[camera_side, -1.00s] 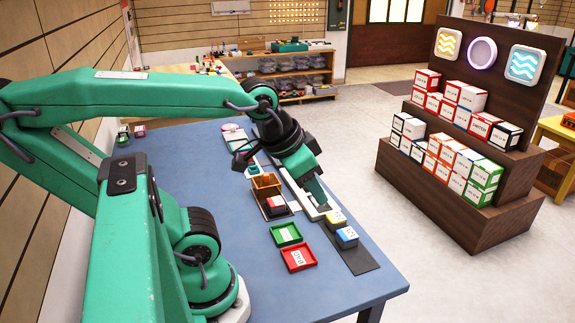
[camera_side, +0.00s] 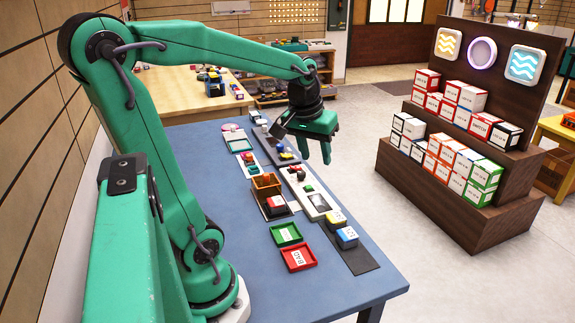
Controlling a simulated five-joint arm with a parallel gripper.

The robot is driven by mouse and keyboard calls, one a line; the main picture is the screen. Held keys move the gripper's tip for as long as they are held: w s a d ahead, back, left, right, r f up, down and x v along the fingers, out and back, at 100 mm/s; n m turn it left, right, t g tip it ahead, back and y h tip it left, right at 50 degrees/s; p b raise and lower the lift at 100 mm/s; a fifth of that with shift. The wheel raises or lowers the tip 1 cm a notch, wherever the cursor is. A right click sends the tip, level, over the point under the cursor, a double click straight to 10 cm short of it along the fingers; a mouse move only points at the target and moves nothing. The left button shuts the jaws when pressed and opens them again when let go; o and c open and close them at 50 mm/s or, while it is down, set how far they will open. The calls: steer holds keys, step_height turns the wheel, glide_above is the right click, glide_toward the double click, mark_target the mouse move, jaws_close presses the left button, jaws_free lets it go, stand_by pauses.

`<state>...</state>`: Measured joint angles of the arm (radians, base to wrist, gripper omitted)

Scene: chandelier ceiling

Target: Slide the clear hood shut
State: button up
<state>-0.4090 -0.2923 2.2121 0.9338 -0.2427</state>
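My gripper (camera_side: 315,155) hangs above the far part of the blue table, with two green fingers pointing down. A gap shows between the fingers and nothing is seen in them. Below and nearer stands a long white-framed station (camera_side: 302,185) with small coloured items on it and a dark window-like panel towards its near end. The clear hood cannot be made out surely at this size; it may be part of this station. My gripper appears apart from the station.
An orange-brown bin (camera_side: 266,184) and a red-topped block (camera_side: 277,203) stand left of the station. Green (camera_side: 286,235) and red (camera_side: 298,257) trays lie nearer. Yellow (camera_side: 336,219) and blue (camera_side: 347,236) topped blocks sit on a dark strip. The table's near left is clear.

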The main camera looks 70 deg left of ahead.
steer(key=a+f+n+g, duration=0.2)
steer(key=a+f+n, duration=0.25)
steer(key=a, duration=0.85)
steer(key=n+g+h, duration=0.1)
steer(key=n, duration=0.5)
glide_above(266, 174)
step_height(266, 174, down, 6)
steer(key=shift+f, duration=0.2)
steer(key=shift+f, duration=3.9)
steer(key=shift+d, duration=0.1)
jaws_close()
